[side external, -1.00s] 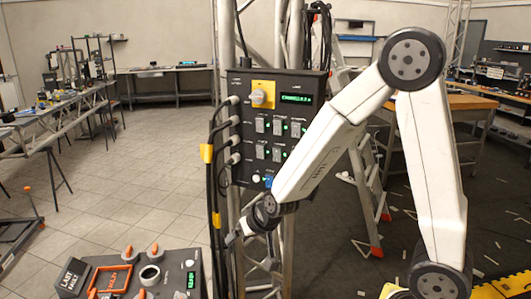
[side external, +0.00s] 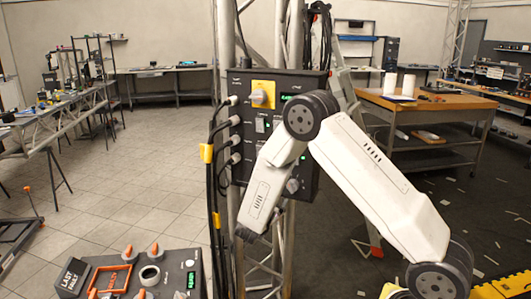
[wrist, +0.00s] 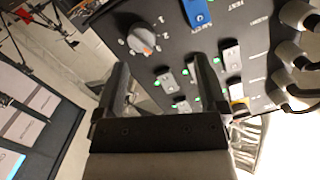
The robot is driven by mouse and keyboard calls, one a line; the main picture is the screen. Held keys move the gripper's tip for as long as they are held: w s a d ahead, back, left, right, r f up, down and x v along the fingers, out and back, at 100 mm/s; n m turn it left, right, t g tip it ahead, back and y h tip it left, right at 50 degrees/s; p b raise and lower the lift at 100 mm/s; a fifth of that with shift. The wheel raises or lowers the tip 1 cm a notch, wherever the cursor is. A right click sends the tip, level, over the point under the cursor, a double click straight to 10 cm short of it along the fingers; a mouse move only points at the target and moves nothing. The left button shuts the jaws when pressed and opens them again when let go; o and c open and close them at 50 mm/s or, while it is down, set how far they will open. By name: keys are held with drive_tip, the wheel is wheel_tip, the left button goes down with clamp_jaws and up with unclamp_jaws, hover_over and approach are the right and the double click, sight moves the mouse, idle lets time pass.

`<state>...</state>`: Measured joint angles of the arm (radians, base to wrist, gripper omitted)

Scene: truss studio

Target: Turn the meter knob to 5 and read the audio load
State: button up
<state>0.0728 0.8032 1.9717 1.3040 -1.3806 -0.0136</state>
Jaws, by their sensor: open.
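The meter knob appears to be the grey dial (wrist: 140,38) with number marks and an orange pointer mark, at upper left in the wrist view. It also shows low on the right of the black panel (side external: 285,78) in the side view, as a grey knob (side external: 292,186). My gripper (wrist: 160,70) is open and empty, its two dark fingers apart in front of the panel, short of the knob. In the side view the gripper is mostly hidden by my arm. The panel's green display (side external: 290,97) is partly covered by my arm, and its text is unreadable.
Toggle switches (wrist: 230,54) and a blue part (wrist: 196,12) lie close to the knob. Cables (side external: 213,190) hang left of the panel. A console (side external: 125,275) stands below left.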

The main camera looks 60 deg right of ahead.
sight(290, 188)
drive_tip(key=shift+s+d+m+g+h, duration=0.2)
drive_tip(key=shift+s+m+g+h, duration=0.2)
drive_tip(key=shift+g, duration=0.2)
drive_tip(key=shift+s+d+m+g+h, duration=0.2)
drive_tip(key=shift+s+m+g+h, duration=0.15)
drive_tip(key=shift+s+g, duration=0.2)
drive_tip(key=shift+d, duration=0.1)
drive_tip(key=shift+w+d+f, duration=0.1)
drive_tip(key=shift+w+d, duration=0.05)
drive_tip(key=shift+d, duration=1.1)
drive_tip(key=shift+w+d+r, duration=0.1)
drive_tip(key=shift+w+d, duration=0.05)
drive_tip(key=shift+d, duration=1.1)
drive_tip(key=shift+w+d+f, duration=0.1)
drive_tip(key=shift+w+d, duration=0.05)
drive_tip(key=shift+d, duration=1.1)
drive_tip(key=shift+c, duration=0.2)
clamp_jaws()
